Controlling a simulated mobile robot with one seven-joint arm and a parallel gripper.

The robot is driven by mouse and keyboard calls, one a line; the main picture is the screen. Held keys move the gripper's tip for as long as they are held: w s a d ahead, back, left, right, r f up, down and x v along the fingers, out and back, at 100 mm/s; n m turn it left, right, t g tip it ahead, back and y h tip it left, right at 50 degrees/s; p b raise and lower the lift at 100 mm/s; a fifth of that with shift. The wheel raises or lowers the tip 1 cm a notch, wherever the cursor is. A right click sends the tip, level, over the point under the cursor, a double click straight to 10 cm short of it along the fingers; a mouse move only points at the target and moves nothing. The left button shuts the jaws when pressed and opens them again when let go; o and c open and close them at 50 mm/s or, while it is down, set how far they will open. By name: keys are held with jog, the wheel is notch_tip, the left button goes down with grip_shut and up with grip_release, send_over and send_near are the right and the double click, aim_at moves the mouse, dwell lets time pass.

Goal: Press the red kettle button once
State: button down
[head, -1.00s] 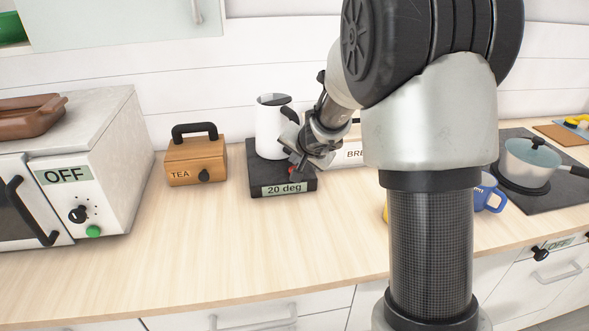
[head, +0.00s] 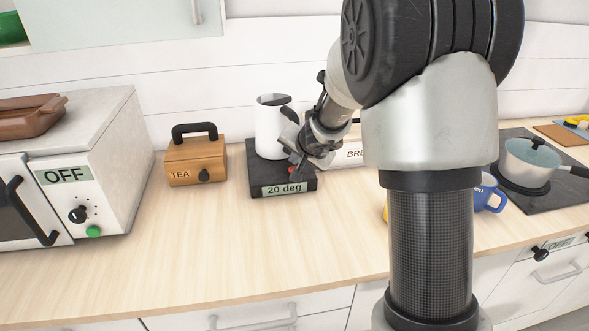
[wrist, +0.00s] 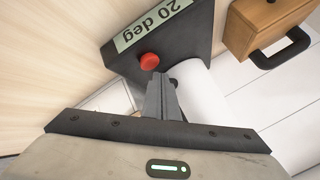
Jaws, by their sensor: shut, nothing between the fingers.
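The white kettle (head: 270,128) stands on a black base (head: 262,170) with a "20 deg" display on its front. The red button (wrist: 149,61) is on top of the base, close to the display. In the head view only a small bit of red (head: 292,169) shows beside my gripper (head: 294,168). My gripper is shut and empty over the right part of the base. In the wrist view the closed fingertips (wrist: 158,76) appear right beside the button. I cannot tell whether they touch it.
A wooden tea box (head: 196,162) stands left of the base, with an oven (head: 85,180) marked "OFF" further left. A bread box (head: 354,153) is behind my wrist. A blue mug (head: 490,197) and a pot (head: 530,163) are to the right. The front counter is clear.

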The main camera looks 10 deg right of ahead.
jog(key=shift+f, duration=0.2)
jog(key=shift+f+b, duration=0.25)
jog(key=shift+b, duration=0.35)
jog(key=shift+f+b, duration=0.5)
jog(key=shift+b, duration=0.05)
dwell(0.4)
jog(key=shift+r, duration=0.15)
jog(key=shift+r+p, duration=0.8)
jog(key=shift+p, duration=0.05)
notch_tip(320, 180, up, 5)
jog(key=p, duration=0.4)
dwell(0.6)
